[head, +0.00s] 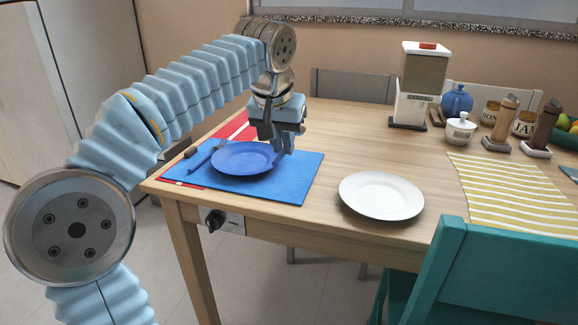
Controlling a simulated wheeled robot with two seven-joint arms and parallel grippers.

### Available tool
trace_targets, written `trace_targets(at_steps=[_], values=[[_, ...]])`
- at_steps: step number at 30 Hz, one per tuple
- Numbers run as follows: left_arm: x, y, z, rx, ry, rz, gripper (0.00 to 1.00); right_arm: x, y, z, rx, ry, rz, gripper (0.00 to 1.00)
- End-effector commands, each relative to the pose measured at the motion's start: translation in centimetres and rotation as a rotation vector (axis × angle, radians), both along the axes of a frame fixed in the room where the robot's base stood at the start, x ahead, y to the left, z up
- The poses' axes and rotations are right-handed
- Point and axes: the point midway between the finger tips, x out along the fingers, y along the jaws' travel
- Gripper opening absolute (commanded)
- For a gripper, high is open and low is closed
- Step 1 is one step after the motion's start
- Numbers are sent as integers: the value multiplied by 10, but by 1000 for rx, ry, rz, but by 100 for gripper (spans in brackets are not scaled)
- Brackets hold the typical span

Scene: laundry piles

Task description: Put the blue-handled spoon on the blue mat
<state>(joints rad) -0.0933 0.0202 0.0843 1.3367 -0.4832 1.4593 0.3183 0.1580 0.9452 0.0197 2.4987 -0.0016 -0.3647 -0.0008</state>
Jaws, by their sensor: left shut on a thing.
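The blue mat (291,181) lies at the table's near left corner, with a blue plate (243,157) on it. My left gripper (280,140) points down over the mat's right part, just right of the plate. It is shut on a thin bluish piece that looks like the blue-handled spoon (288,143). The spoon is small and partly hidden by the fingers; I cannot tell whether it touches the mat. My right gripper is not in view.
A red mat (236,127) shows behind the blue mat. A white plate (381,195) stands to the right, and a teal chair (490,270) at the near right. The table's middle is clear.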

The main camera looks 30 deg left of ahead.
Motion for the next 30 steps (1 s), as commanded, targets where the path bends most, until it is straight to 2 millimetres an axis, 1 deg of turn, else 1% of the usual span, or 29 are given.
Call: trace_targets(at_steps=[1, 3, 7, 14, 15, 18, 20, 21, 30], values=[[12, 2, -11, 0, 4, 2, 0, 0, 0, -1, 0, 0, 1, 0], [23, 4, -27, 1, 4, 1, 0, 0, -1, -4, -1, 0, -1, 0], [39, 6, -45, 1, 1, 0, 0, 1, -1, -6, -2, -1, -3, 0], [51, 7, -59, 1, 0, 0, 0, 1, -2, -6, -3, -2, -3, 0], [54, 8, -63, 0, 2, 0, 0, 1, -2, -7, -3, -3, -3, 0], [53, 8, -82, 0, 3, 0, 0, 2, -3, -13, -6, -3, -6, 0], [53, 8, -90, 0, 2, 1, 0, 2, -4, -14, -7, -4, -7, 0], [53, 8, -92, -1, 1, 1, 0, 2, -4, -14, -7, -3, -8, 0], [53, 8, -94, 0, -1, 1, 0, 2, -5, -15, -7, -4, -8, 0]])
